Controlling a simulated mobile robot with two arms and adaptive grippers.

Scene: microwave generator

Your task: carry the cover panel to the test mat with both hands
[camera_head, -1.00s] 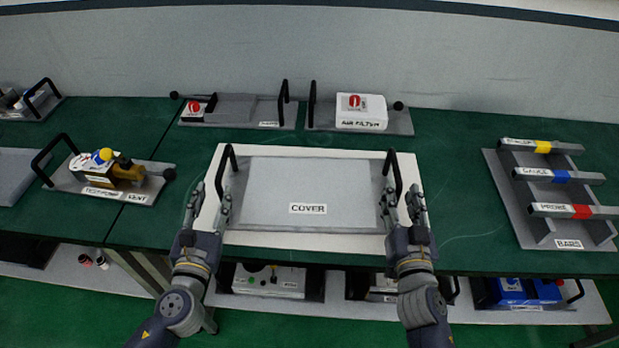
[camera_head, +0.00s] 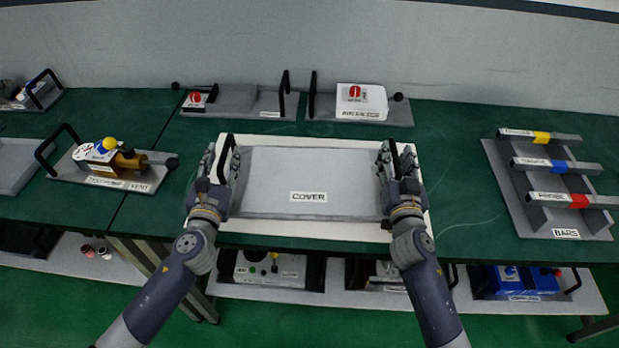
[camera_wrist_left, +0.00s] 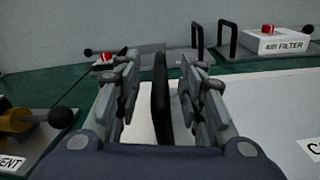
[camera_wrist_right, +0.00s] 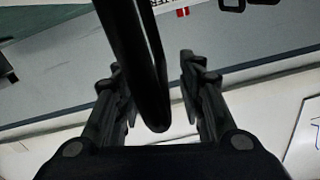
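The grey cover panel (camera_head: 308,172), labelled COVER, lies flat on a white mat (camera_head: 320,231) on the green table. It has a black upright handle at each side. My left gripper (camera_head: 220,163) is at the left handle, which stands between its open fingers in the left wrist view (camera_wrist_left: 161,105), with gaps on both sides. My right gripper (camera_head: 393,162) is at the right handle. In the right wrist view that handle (camera_wrist_right: 150,105) is between the spread fingers, which look clear of it.
Behind are a tray with a red-topped part (camera_head: 235,100) and the air filter tray (camera_head: 400,112). The vent tray (camera_head: 140,183) is to the left, the bars rack (camera_head: 545,215) to the right. A lower shelf (camera_head: 335,300) holds boxes. Green table is free between panel and bars.

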